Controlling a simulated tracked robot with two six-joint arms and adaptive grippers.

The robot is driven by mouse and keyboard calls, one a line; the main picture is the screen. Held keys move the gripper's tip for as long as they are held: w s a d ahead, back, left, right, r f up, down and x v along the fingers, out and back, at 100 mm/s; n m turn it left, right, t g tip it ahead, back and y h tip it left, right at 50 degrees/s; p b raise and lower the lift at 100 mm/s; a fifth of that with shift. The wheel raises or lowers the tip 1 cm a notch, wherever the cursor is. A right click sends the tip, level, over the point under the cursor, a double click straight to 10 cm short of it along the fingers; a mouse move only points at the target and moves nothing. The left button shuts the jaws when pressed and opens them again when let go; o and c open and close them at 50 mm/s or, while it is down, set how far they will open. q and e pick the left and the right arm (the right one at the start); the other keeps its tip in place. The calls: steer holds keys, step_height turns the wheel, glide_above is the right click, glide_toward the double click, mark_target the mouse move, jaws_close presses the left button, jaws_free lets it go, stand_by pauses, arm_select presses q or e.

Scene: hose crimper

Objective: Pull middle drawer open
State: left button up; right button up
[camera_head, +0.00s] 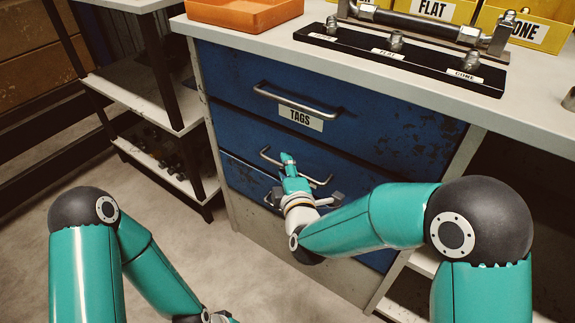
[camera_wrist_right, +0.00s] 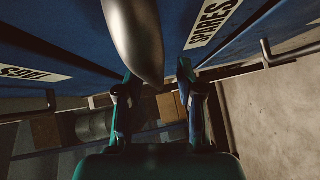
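The blue drawer unit stands under the bench. Its middle drawer (camera_head: 347,168) looks shut, and its metal handle (camera_head: 266,155) runs across the front. My right gripper (camera_head: 288,160) is at this handle and hides part of it. In the right wrist view the fingers of the right gripper (camera_wrist_right: 157,88) stand apart, with the handle bar (camera_wrist_right: 135,35) close up between them, nearer the left finger. A label reading SPARES (camera_wrist_right: 212,22) shows on the drawer front there. My left gripper (camera_head: 219,317) is only partly visible at the bottom edge, away from the drawers.
The top drawer, with a TAGS label (camera_head: 300,117) and its own handle (camera_head: 297,102), is shut above. Another drawer handle (camera_wrist_right: 266,53) shows in the wrist view. Shelving (camera_head: 165,150) stands left. The bench top holds an orange tray (camera_head: 245,15) and a black fitting rack (camera_head: 400,61).

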steer(key=shift+d, duration=0.15)
jaws_close()
